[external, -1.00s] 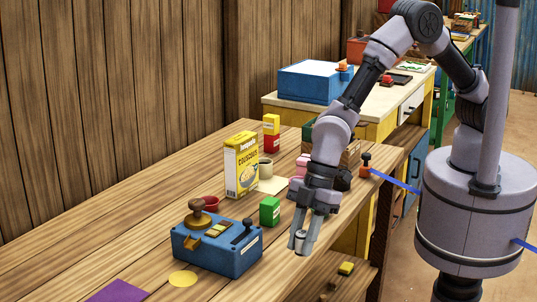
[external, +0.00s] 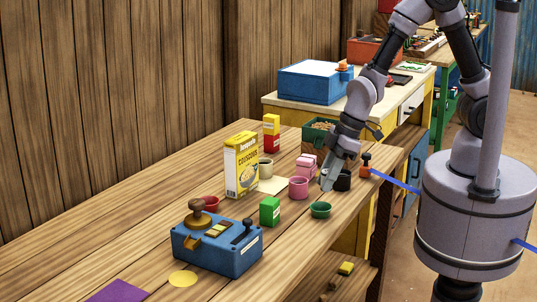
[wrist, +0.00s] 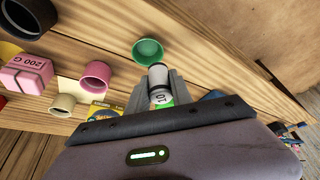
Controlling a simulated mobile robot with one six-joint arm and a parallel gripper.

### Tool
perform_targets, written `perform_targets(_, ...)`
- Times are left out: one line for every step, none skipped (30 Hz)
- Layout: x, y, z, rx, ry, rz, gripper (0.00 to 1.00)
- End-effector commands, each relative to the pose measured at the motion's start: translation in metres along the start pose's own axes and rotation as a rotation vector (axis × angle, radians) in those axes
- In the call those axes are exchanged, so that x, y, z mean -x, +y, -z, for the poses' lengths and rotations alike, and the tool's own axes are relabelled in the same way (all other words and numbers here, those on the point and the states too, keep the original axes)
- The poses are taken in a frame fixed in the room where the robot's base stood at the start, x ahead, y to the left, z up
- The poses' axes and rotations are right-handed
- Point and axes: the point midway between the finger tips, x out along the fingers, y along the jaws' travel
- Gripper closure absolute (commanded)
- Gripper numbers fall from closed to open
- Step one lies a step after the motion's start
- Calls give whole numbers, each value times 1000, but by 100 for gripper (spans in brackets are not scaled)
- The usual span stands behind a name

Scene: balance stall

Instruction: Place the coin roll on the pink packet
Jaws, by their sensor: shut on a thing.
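The pink packet (external: 306,163) stands on the wooden table in front of a green crate. In the wrist view, the pink packet (wrist: 28,74) is at the left and its label reads "200 G". My gripper (external: 327,183) is shut on the coin roll, above the table, to the right of and nearer than the pink packet. In the wrist view, the coin roll (wrist: 158,74) is a pale grey cylinder between the fingertips of my gripper (wrist: 160,82). In the external view the fingers mostly hide the roll.
A pink cup (external: 298,188), a black cup (external: 344,182) and a green bowl (external: 320,210) stand close around my gripper. A green crate (external: 318,142) is behind the packet. A green box (external: 269,211), couscous box (external: 241,166) and blue device (external: 217,247) stand further left.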

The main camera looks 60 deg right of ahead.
Motion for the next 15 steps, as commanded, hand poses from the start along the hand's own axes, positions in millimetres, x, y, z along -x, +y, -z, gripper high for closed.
perform_targets(13, 26, -10, -85, 1, -35, 100)
perform_targets(19, 40, -17, -135, 1, -57, 100)
perform_targets(27, 59, -28, -202, 2, -85, 100)
perform_targets(34, 71, -36, -251, 1, -105, 100)
perform_targets(40, 83, -44, -298, 1, -125, 100)
perform_targets(49, 98, -56, -360, 1, -151, 100)
perform_targets(54, 107, -64, -403, 1, -170, 100)
perform_targets(60, 115, -71, -441, 0, -185, 100)
perform_targets(65, 123, -80, -485, 1, -203, 100)
perform_targets(69, 129, -85, -514, 0, -215, 100)
perform_targets(73, 133, -91, -541, 0, -226, 100)
perform_targets(77, 138, -97, -571, 0, -239, 100)
perform_targets(80, 142, -101, -593, 0, -247, 100)
perform_targets(82, 145, -105, -612, 0, -255, 100)
perform_targets(85, 148, -110, -635, -1, -264, 100)
